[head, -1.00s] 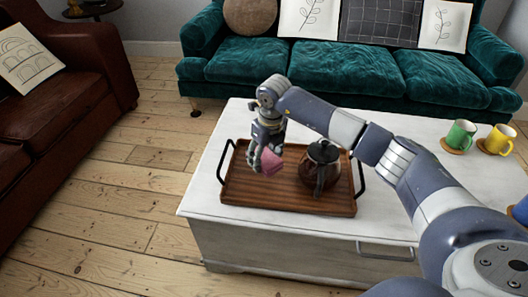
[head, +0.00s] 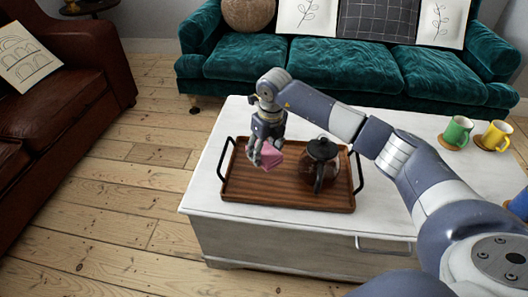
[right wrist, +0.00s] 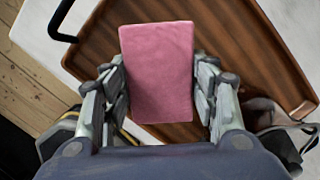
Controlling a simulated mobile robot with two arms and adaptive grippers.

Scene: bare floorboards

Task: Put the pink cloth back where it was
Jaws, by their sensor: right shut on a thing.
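The pink cloth (head: 272,156) is a small folded block, held between the fingers of my right gripper (head: 266,156) over the left part of the wooden tray. In the right wrist view the pink cloth (right wrist: 158,72) sits between the two fingers of the right gripper (right wrist: 157,95), with tray wood behind it. I cannot tell whether its underside touches the tray. The wooden tray (head: 290,196) with black handles lies on the white table. My left gripper is in neither view.
A dark glass coffee pot (head: 319,168) stands on the tray right of the cloth. A green mug (head: 457,130) and a yellow mug (head: 494,136) stand on coasters at the table's right. A teal sofa (head: 335,75) stands behind.

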